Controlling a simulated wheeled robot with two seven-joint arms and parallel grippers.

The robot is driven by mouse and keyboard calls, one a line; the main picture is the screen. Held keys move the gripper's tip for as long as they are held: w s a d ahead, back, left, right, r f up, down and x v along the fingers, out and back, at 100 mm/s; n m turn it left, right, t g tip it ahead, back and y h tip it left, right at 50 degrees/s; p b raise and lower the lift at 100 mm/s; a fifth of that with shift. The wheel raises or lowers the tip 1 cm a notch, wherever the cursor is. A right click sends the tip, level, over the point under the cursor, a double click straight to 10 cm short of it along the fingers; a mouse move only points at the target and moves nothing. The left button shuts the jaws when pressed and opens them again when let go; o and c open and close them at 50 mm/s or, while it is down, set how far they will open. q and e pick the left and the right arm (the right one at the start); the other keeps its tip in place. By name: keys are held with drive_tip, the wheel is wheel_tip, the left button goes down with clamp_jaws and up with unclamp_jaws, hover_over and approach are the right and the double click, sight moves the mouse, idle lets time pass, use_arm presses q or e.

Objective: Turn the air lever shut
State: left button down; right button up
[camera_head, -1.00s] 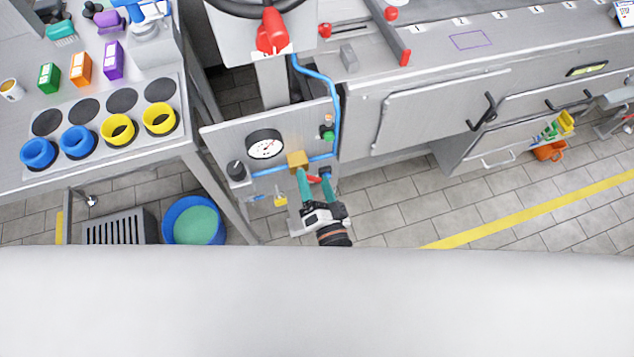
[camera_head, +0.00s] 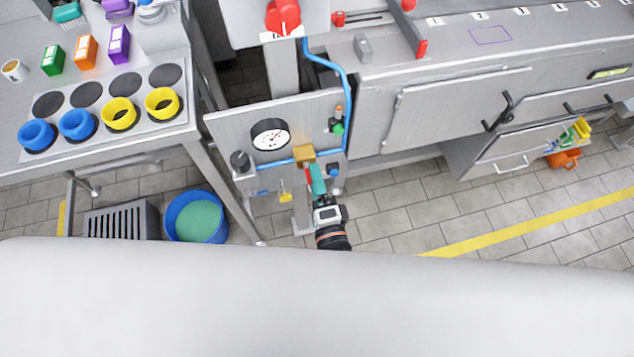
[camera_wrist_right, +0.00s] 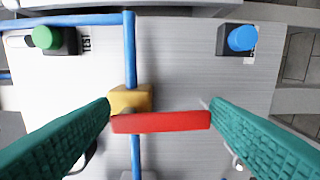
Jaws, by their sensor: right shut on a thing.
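The air lever is a red bar (camera_wrist_right: 160,121) on a yellow-brass valve block (camera_wrist_right: 130,99) on the blue air pipe (camera_wrist_right: 130,55). In the right wrist view the lever lies across the pipe. In the head view the block (camera_head: 304,153) sits below and right of the gauge, and only a little of the red lever (camera_head: 308,173) shows beside my finger. My right gripper (camera_head: 315,172) has teal fingers and is shut on the lever; in the wrist view the fingers (camera_wrist_right: 160,118) are at its two ends. My left gripper is not in view.
The panel holds a round gauge (camera_head: 270,134), a black knob (camera_head: 240,161), a green button (camera_wrist_right: 46,37) and a blue button (camera_wrist_right: 242,38). A yellow tag (camera_head: 286,196) hangs below. A blue bucket (camera_head: 196,217) stands on the floor at left. Floor to the right is open.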

drive_tip(key=shift+s+a, duration=0.2)
drive_tip(key=shift+a, duration=0.1)
